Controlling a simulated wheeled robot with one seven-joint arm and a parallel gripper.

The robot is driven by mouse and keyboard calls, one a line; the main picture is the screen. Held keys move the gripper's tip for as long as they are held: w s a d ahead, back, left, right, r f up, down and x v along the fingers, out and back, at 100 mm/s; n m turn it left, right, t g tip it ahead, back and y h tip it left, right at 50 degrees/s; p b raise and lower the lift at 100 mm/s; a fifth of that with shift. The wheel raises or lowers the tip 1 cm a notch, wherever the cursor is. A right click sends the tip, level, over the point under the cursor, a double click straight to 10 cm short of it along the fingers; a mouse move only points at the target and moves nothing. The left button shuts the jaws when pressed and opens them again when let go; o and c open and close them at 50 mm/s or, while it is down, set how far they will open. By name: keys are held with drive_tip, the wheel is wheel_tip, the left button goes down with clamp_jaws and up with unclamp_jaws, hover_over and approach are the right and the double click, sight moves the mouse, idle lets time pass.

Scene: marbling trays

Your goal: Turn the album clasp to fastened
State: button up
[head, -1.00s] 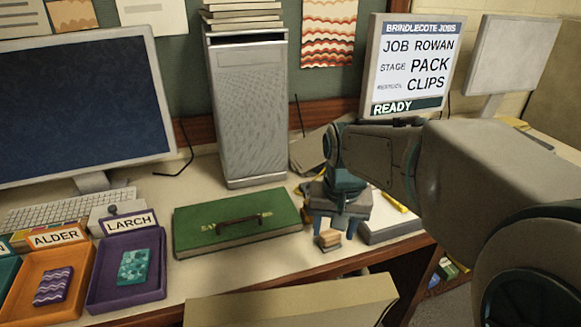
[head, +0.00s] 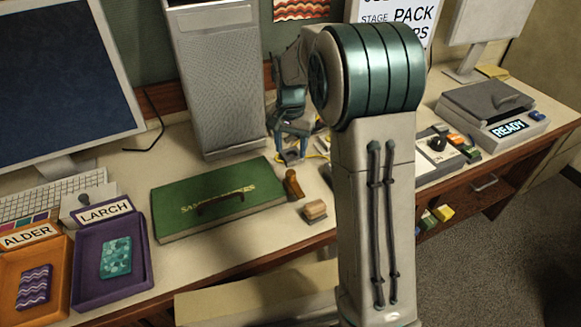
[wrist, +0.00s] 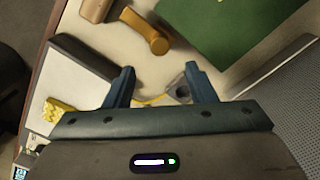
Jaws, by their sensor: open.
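The green album (head: 185,222) lies flat on the desk, with gold lettering partly hidden on its cover. A dark brown handle-like piece, seemingly the clasp (head: 220,203), sits on its cover; I cannot tell its fastened state. My gripper (head: 291,156) is right of the album's far right corner, apart from it, partly hidden behind my arm. In the wrist view my gripper (wrist: 161,72) is open, with nothing held between its fingers. The album (wrist: 240,25) shows there beyond the fingers at upper right; its clasp is out of that view.
A brown stamp-like piece (head: 292,184) and a tan block (head: 315,211) stand right of the album. A grey tower (head: 215,85) rises behind it. Purple (head: 145,262) and orange (head: 62,287) trays are at left. A scale (head: 500,118) is at far right.

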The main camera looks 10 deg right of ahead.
sight(291, 172)
wheel_tip(291, 172, down, 9)
drive_tip(key=shift+r+p, duration=0.1)
drive_tip(key=shift+p, duration=0.35)
clamp_jaws()
drive_tip(key=shift+d, duration=0.1)
